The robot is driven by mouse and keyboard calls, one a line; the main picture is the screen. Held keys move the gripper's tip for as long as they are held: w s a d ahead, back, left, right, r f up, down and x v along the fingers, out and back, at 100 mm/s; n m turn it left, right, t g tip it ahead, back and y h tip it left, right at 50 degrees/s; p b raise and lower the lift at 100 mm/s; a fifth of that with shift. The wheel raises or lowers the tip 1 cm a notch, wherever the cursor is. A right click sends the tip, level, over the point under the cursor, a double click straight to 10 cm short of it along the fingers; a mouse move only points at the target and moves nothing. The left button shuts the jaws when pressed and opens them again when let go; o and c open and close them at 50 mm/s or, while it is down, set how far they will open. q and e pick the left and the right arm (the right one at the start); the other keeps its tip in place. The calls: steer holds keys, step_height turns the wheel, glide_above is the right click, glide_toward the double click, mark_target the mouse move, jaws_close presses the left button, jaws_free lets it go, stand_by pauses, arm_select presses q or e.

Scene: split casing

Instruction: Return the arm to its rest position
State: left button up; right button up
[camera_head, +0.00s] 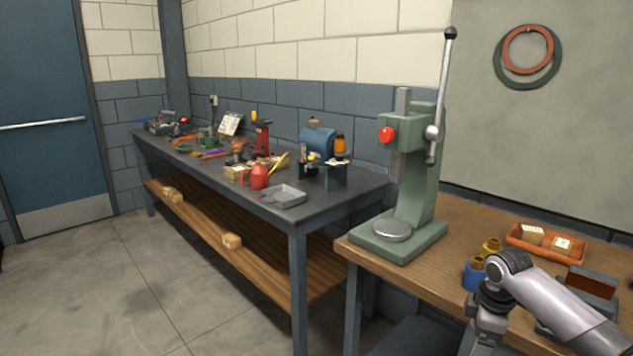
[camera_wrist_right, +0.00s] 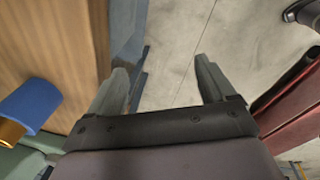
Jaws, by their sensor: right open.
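My right arm (camera_head: 553,303) comes in from the right in the head view and bends down at the front edge of the wooden bench (camera_head: 465,225). Its gripper is mostly cut off by the bottom edge there. In the right wrist view the right gripper (camera_wrist_right: 160,67) has its two fingers spread wide, with nothing between them. Bare floor (camera_wrist_right: 177,55) shows behind the fingers, and the bench edge (camera_wrist_right: 97,40) lies left of them. My left gripper is in neither view.
A green press (camera_head: 418,190) stands on the wooden bench. A blue cup-like part (camera_head: 474,275) sits close to my right arm and also shows in the wrist view (camera_wrist_right: 35,106). Behind are an orange tray (camera_head: 515,238) and a dark-topped box (camera_head: 592,281). A cluttered workbench (camera_head: 330,198) stands left.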

steer(key=s+a+f+m+t+y, duration=0.1)
steer(key=s+a+f+t+y, duration=0.1)
steer(key=s+a+f, duration=0.45)
steer(key=s+a+f+m+t+y, duration=0.15)
steer(key=s+a+f, duration=0.25)
steer(key=a+f, duration=0.55)
steer(key=s+r+m+t, duration=0.1)
steer(key=s+m+t, duration=0.4)
steer(key=s, duration=1.1)
steer(key=shift+a+r+m+h, duration=0.3)
steer(key=shift+a+m+h, duration=0.15)
steer(key=shift+m, duration=0.7)
